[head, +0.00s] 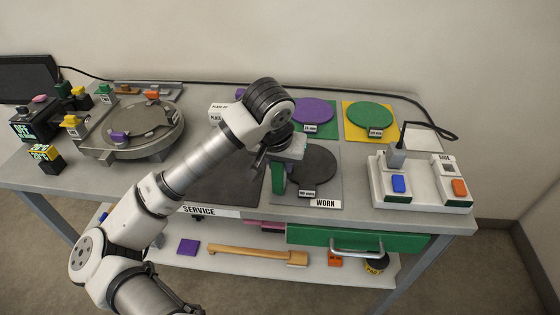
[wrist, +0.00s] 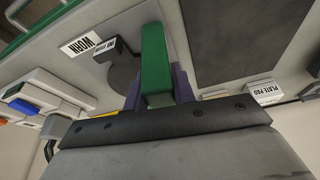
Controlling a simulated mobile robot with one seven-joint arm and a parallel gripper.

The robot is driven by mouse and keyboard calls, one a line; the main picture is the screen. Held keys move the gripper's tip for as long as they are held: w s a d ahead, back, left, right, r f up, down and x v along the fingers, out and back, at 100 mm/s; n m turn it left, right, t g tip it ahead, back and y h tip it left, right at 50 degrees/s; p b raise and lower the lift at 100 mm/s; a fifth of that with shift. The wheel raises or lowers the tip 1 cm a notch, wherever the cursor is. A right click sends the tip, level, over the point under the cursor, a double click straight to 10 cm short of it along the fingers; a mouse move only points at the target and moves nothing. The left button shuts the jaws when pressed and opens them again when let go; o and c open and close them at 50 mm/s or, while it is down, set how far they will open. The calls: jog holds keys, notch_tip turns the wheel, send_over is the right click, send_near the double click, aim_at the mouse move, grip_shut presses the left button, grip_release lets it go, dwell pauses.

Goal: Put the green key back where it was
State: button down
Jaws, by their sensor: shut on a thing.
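My gripper (head: 285,160) is shut on a green bar-shaped piece, which I take to be the green key (head: 278,180). It hangs down from the fingers above the worktop, between the dark SERVICE pad and the WORN pad. In the wrist view the green key (wrist: 154,62) stands out between the two dark fingers (wrist: 156,92). Its lower end appears clear of the surface, but I cannot tell the gap. Its former place is not shown for certain. A dark box marked OFF (head: 35,122) with coloured knobs stands at the left.
The WORN pad (head: 331,194) bears a dark disk (head: 313,165). Purple (head: 314,109) and green (head: 370,115) disks lie behind. White switch boxes (head: 420,200) stand right; a round metal fixture (head: 137,148) stands left. A green drawer (head: 310,237) is below the front edge.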

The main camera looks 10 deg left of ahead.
jog(key=shift+f, duration=0.15)
jog(key=c, duration=1.2)
grip_release()
jog(key=shift+o, duration=0.2)
jog(key=shift+r, duration=0.3)
jog(key=b+v, duration=0.1)
jog(key=v, duration=1.1)
jog(key=shift+b, duration=0.35)
